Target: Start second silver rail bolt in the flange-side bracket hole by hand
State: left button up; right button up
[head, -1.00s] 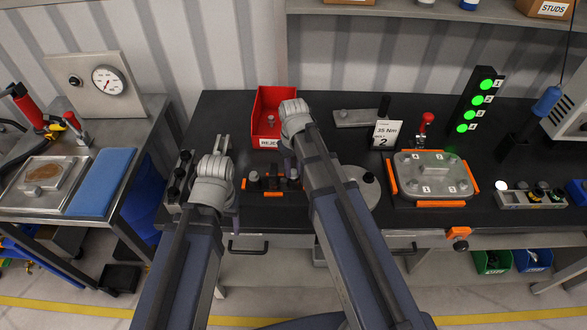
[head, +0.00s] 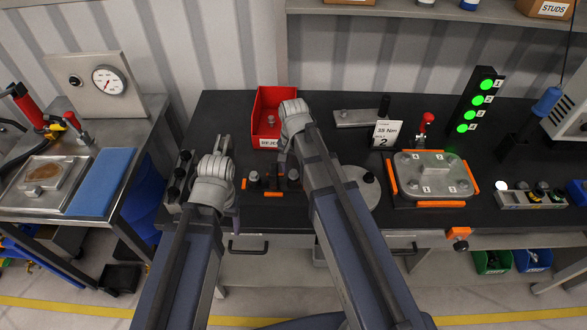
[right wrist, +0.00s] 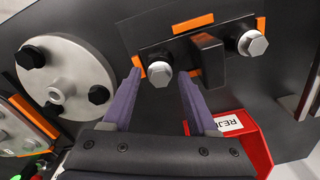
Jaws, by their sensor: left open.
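The dark bracket (right wrist: 215,52) carries two silver hex bolts, with a dark upright block between them. The flange-side silver bolt (right wrist: 160,73) stands at the bracket hole nearer the round silver flange (right wrist: 70,70); how deep its thread sits is hidden. The other silver bolt (right wrist: 252,43) stands at the far end; it shows in the head view too (head: 253,177). My right gripper (right wrist: 160,84) is open, its purple fingers on either side of the flange-side bolt with gaps beside the head. My left gripper (head: 234,205) is open near the bench's left side, its fingers mostly hidden by its wrist.
A red reject bin (head: 268,112) stands behind the bracket. A black holder (head: 180,178) is left of my left wrist. Right of my right arm are a silver cover plate (head: 432,172) with orange edges and a torque card (head: 390,134).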

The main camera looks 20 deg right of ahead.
jog(key=shift+r, duration=0.1)
notch_tip(320, 180, up, 8)
jog(key=p, duration=0.7)
jog(key=shift+p, duration=0.4)
notch_tip(320, 180, up, 5)
jog(key=p, duration=0.5)
send_over(294, 172)
jog(key=shift+f, duration=0.2)
jog(key=s+a+f+n+h+b, duration=0.1)
jog(key=s+a+f+n+b, duration=0.9)
jog(key=s, duration=0.4)
jog(key=shift+s+a+f+n+b, duration=0.25)
jog(key=shift+f+n+b, duration=0.2)
jog(key=shift+n, duration=0.35)
